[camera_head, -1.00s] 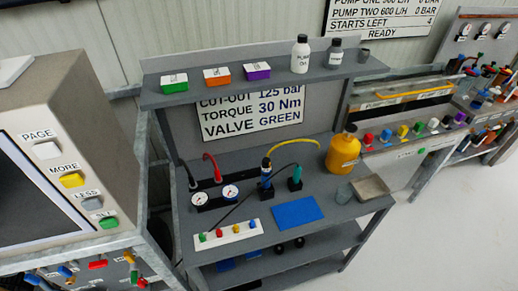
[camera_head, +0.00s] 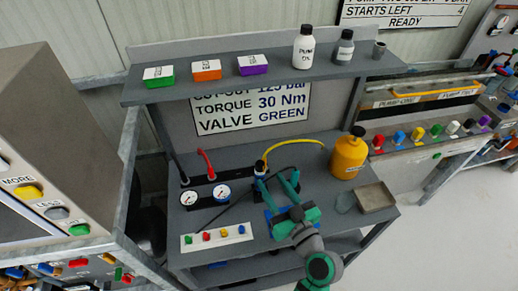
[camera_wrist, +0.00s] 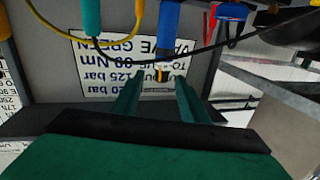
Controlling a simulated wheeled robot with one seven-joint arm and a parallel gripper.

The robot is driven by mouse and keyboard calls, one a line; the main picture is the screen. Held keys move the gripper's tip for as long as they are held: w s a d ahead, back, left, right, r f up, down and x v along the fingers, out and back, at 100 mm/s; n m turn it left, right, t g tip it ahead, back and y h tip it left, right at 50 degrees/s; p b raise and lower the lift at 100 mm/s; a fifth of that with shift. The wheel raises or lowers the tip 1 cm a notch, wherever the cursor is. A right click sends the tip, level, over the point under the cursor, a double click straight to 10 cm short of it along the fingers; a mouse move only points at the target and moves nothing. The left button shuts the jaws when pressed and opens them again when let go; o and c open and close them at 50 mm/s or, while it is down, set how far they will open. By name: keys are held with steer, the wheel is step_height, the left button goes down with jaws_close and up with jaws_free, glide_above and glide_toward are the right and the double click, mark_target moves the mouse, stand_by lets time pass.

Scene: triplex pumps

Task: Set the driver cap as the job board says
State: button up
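My gripper (camera_head: 273,196) is at the front of this tool. Its two teal fingers (camera_wrist: 160,80) are apart, with the blue tool's end between or just beyond them. I see no contact.
Two gauges (camera_head: 207,194) and a white strip with coloured knobs (camera_head: 217,237) lie left of my gripper. A yellow bottle (camera_head: 347,155) and a grey tray (camera_head: 375,198) stand right. Hoses and a black cable cross near the tool. A shelf (camera_head: 270,84) with boxes and bottles is above.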

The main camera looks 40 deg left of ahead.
mark_target(258, 161)
steer(key=shift+w+a+r+n+g+y, duration=0.2)
steer(key=shift+a+r+n, duration=0.1)
steer(key=shift+r, duration=0.15)
steer(key=shift+w+a+r+n+g+y, duration=0.1)
steer(key=shift+a+r+n+y, duration=0.15)
steer(key=shift+r, duration=0.2)
steer(key=shift+a, duration=0.35)
steer(key=x, duration=1)
steer(key=shift+c, duration=0.6)
jaws_close()
